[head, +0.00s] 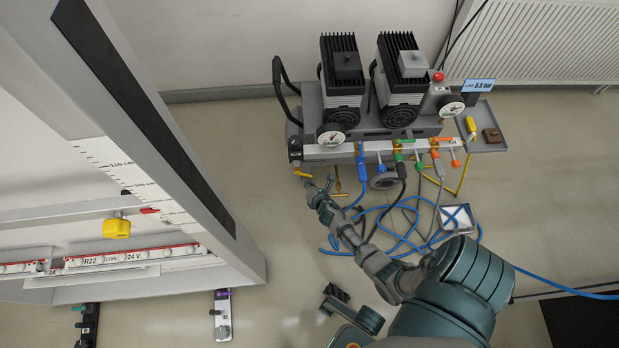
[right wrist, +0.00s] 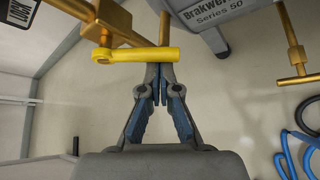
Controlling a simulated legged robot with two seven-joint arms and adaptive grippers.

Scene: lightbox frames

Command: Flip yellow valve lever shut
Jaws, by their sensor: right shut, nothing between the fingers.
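The yellow valve lever (head: 303,174) is at the left end of the pipe rail on the compressor unit, at its lower left corner. In the right wrist view the lever (right wrist: 135,54) lies crosswise, with its round eye end at left on a brass fitting (right wrist: 110,25). My right gripper (head: 318,187) is at the lever. In the right wrist view its fingers (right wrist: 160,70) are shut and empty, with their tips at the lever's right half, partly hidden by it. I cannot tell whether they touch it.
The compressor (head: 362,112) stands against the wall. Blue, green and orange valve handles line its rail to the right. Blue hose (head: 400,240) lies coiled on the floor beside my right arm. A tall white frame (head: 190,190) stands at left, with open floor between.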

